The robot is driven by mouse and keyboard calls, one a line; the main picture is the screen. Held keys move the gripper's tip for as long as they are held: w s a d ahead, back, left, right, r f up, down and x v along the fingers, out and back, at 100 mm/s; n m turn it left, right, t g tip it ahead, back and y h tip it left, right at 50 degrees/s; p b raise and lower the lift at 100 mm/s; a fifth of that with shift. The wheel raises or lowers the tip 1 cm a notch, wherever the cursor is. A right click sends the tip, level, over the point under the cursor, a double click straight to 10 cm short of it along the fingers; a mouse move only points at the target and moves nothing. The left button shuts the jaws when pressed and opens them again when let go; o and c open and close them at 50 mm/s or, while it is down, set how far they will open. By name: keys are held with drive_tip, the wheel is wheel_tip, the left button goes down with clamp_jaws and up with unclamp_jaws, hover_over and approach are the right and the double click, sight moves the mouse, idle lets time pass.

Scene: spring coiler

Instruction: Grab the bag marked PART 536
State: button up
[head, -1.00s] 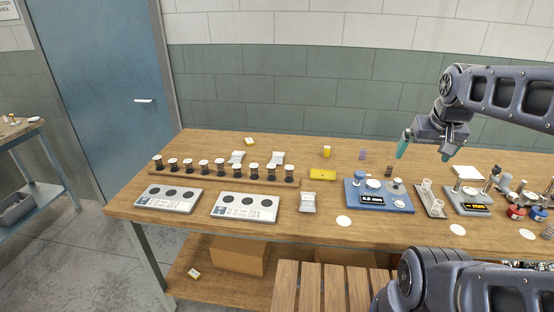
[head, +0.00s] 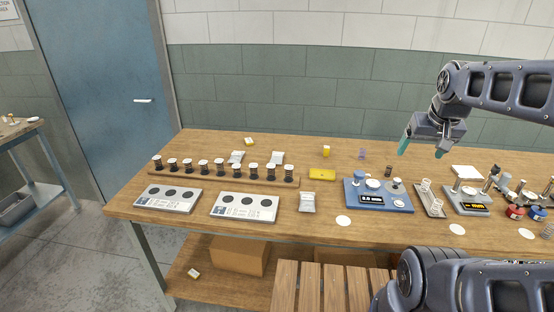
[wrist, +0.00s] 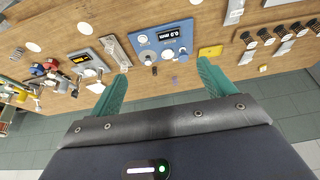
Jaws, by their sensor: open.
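Three small pale bags lie on the wooden bench; their markings are too small to read, so I cannot tell which is PART 536. One bag (head: 307,202) lies near the front, left of the blue gauge; it also seems to show at the top of the wrist view (wrist: 235,11). Two more, a left bag (head: 236,157) and a right bag (head: 277,158), lie behind the row of spools. My gripper (head: 422,151) is open and empty above the bench's back right, well right of all three bags. Its teal fingers also show in the wrist view (wrist: 162,72).
A spool rack (head: 225,174) and two grey trays (head: 245,206) fill the bench's left. A yellow box (head: 322,174) lies between the bags and the blue gauge (head: 379,196). A slatted wooden stool (head: 310,285) stands in front.

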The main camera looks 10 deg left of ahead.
drive_tip(key=w+a+y, duration=0.1)
drive_tip(key=w+a, duration=0.2)
drive_tip(key=w, duration=0.5)
drive_tip(key=w+a, duration=0.2)
drive_tip(key=w, duration=0.6)
drive_tip(key=t+h, duration=0.1)
drive_tip(key=t, duration=0.1)
approach(277, 155)
drive_tip(key=x, duration=0.4)
drive_tip(key=shift+w+f, duration=0.25)
drive_tip(key=shift+w, duration=0.05)
drive_tip(key=shift+s+x, duration=0.25)
drive_tip(key=shift+x, duration=2.3)
drive_tip(key=shift+f, duration=0.15)
drive_tip(key=c, duration=1.2)
drive_tip(key=shift+o, duration=0.2)
